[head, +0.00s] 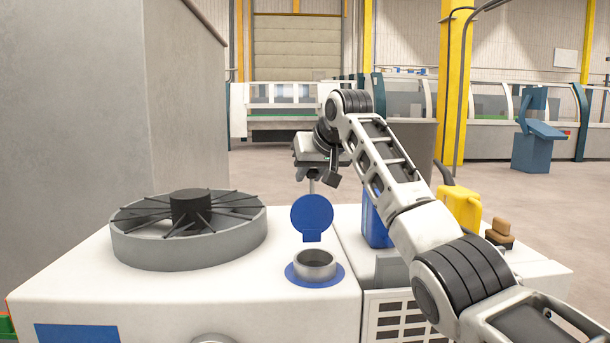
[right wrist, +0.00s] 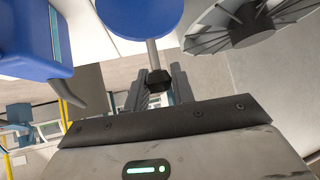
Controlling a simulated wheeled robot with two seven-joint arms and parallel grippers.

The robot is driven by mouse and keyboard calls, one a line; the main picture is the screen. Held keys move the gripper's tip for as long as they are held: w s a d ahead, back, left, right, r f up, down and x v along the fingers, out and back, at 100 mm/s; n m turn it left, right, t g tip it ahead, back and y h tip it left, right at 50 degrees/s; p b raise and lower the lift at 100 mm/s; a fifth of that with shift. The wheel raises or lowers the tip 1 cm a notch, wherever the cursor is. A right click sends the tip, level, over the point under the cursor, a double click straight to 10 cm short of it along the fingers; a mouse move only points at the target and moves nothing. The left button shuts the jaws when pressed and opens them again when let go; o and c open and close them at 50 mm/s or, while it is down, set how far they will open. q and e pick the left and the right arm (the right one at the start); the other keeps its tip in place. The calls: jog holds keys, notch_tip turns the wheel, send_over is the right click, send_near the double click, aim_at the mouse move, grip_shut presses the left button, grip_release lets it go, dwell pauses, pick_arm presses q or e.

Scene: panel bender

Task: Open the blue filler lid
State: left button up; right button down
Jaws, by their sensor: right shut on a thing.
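The blue filler lid (head: 312,213) stands swung up, roughly upright, on its hinge behind the open grey filler neck (head: 315,268) on the white machine top. A thin grey stem rises from the lid to my right gripper (head: 312,168). In the right wrist view, the blue lid (right wrist: 140,14) is at the top, and its stem ends in a black knob (right wrist: 157,79) between the fingers of my right gripper (right wrist: 160,88). The right gripper is shut on this handle. The fingertips are small and partly hidden in the head view. My left gripper is not in view.
A round grey fan housing (head: 190,238) stands left of the filler. A blue canister (head: 376,222) and a yellow can (head: 460,208) stand to the right, partly behind my arm. A tall grey wall (head: 75,130) rises at the left.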

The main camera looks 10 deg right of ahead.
jog(key=shift+w+d+f, duration=0.1)
jog(key=shift+f, duration=0.2)
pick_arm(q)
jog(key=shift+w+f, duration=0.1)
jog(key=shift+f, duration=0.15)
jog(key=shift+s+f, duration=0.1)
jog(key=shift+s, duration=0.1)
pick_arm(e)
jog(key=shift+f, duration=0.1)
jog(key=c, duration=1.2)
grip_release()
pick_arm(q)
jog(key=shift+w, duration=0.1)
pick_arm(e)
jog(key=shift+r, duration=0.25)
